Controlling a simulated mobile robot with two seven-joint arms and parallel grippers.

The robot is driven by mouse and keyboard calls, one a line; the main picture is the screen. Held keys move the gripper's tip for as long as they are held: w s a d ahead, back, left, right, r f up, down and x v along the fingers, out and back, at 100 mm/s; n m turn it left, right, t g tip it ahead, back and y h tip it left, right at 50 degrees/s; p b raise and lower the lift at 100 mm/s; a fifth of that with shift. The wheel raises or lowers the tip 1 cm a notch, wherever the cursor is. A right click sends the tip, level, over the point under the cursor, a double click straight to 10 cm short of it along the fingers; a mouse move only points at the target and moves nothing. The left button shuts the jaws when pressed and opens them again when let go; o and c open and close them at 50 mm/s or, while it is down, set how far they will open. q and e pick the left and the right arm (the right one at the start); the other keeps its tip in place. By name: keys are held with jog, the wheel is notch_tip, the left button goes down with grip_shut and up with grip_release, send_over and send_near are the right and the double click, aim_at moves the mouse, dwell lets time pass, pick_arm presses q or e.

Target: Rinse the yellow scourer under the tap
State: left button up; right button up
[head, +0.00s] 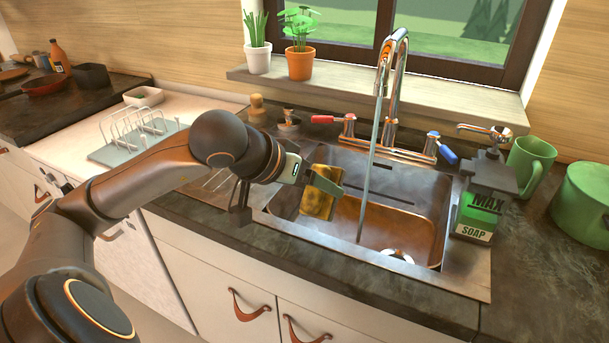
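The yellow scourer (318,205) is over the left part of the sink basin (415,215). My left gripper (326,181) is shut on it, with one finger across its front; the other finger is mostly hidden. The tap (397,60) stands behind the basin. A stream of water (369,180) runs from its spout down into the basin. The scourer is to the left of the stream, apart from it in this view. My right gripper is not in view.
A red tap handle (322,119) and a blue one (447,154) flank the spout. A soap dispenser (480,205) and green mug (530,165) stand right of the sink. A dish rack (135,135) is at the left. Potted plants (300,62) line the sill.

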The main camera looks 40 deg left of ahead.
aim_at(331, 172)
pick_arm(q)
jog(key=w+p, duration=0.1)
jog(key=w, duration=0.1)
jog(key=w+d+p, duration=0.1)
jog(key=w+p, duration=0.1)
jog(key=w, duration=0.1)
jog(key=shift+w+f, duration=0.1)
jog(key=shift+f, duration=0.05)
jog(key=w+d+f, duration=0.1)
jog(key=w, duration=0.6)
jog(key=shift+d+f, duration=0.2)
jog(key=shift+f, duration=0.05)
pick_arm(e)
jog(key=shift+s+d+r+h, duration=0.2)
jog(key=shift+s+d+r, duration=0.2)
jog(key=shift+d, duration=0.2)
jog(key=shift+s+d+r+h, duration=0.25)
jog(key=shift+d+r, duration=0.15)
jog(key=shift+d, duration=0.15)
pick_arm(q)
jog(key=shift+d, duration=0.1)
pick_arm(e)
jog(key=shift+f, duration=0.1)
